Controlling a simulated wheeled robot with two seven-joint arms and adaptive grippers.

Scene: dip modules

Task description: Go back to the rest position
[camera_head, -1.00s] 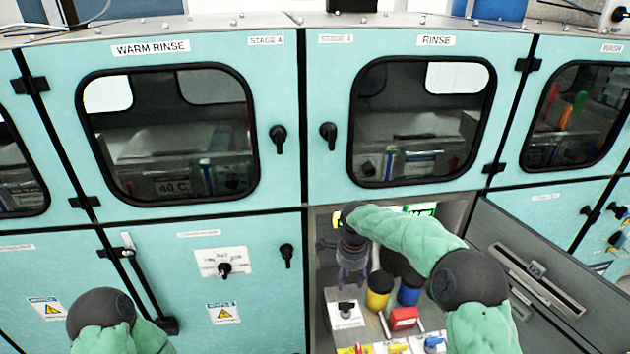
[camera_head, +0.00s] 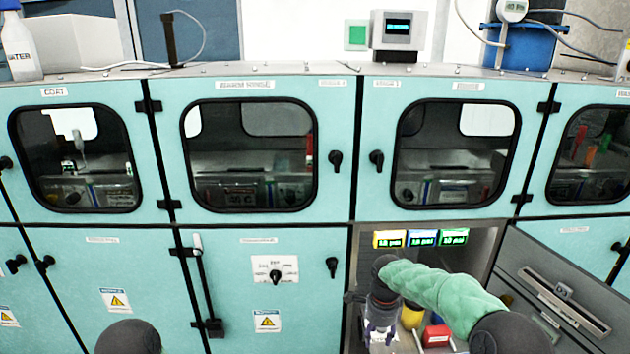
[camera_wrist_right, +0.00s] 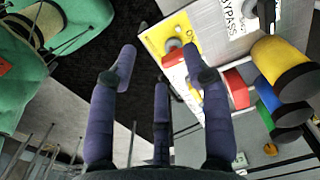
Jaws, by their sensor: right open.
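My right gripper (camera_head: 380,335) hangs at the mouth of the open lower compartment in the head view, at the end of my green-sleeved right arm. In the right wrist view its purple fingers (camera_wrist_right: 160,85) are spread, with nothing between them. A panel with a BYPASS label (camera_wrist_right: 235,22) and a red block (camera_wrist_right: 236,88) lie just beyond the fingers to the right, apart from them. My left gripper is not in view; only a dark rounded joint of my left arm shows at the bottom left of the head view.
The open lower compartment holds a yellow canister (camera_head: 412,316), a red box (camera_head: 436,335) and lit displays (camera_head: 422,238). Its grey door (camera_head: 560,285) stands open to the right. Closed teal cabinets with windowed doors (camera_head: 250,157) line the front. A water bottle (camera_head: 20,45) stands on top at left.

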